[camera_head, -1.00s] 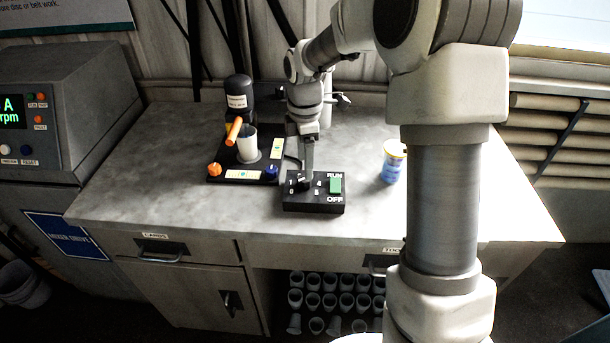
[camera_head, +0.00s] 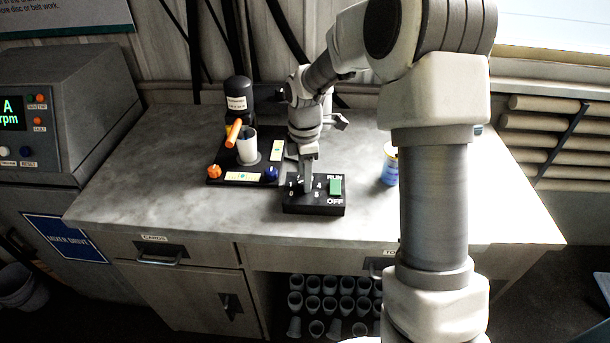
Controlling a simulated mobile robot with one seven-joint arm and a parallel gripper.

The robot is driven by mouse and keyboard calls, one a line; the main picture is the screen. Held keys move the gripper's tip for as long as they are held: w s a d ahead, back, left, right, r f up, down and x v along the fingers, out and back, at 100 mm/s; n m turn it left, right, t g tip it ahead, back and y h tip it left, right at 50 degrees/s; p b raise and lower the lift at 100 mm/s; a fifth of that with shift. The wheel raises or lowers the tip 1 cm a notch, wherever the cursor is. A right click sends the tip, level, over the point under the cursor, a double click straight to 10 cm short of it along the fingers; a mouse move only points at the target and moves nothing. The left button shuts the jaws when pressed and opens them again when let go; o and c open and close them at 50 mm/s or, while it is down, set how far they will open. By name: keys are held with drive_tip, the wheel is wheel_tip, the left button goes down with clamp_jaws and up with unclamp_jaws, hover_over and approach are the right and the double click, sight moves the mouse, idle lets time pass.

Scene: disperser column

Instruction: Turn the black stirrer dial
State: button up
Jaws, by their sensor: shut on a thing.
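The black control box (camera_head: 314,207) sits near the front edge of the bench. It carries the black stirrer dial (camera_head: 300,187) on its left half, with white numbers around it, and a green RUN/OFF switch (camera_head: 335,187) on its right half. My gripper (camera_head: 306,186) points down onto the dial from above and is shut on it. The fingers hide much of the dial, so its exact pointing direction is hard to read.
Behind and left of the box stands the disperser with a white cup (camera_head: 247,147), an orange handle (camera_head: 234,132), an orange knob (camera_head: 214,171) and a blue knob (camera_head: 271,173). A blue-and-white tub (camera_head: 389,166) stands to the right. The bench's left side is clear.

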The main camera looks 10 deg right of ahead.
clamp_jaws()
drive_tip(key=shift+m, duration=0.4)
drive_tip(key=m, duration=0.3)
drive_tip(key=shift+m, duration=0.3)
drive_tip(key=m, duration=1)
drive_tip(key=shift+m+p, duration=0.35)
drive_tip(key=shift+m, duration=2.35)
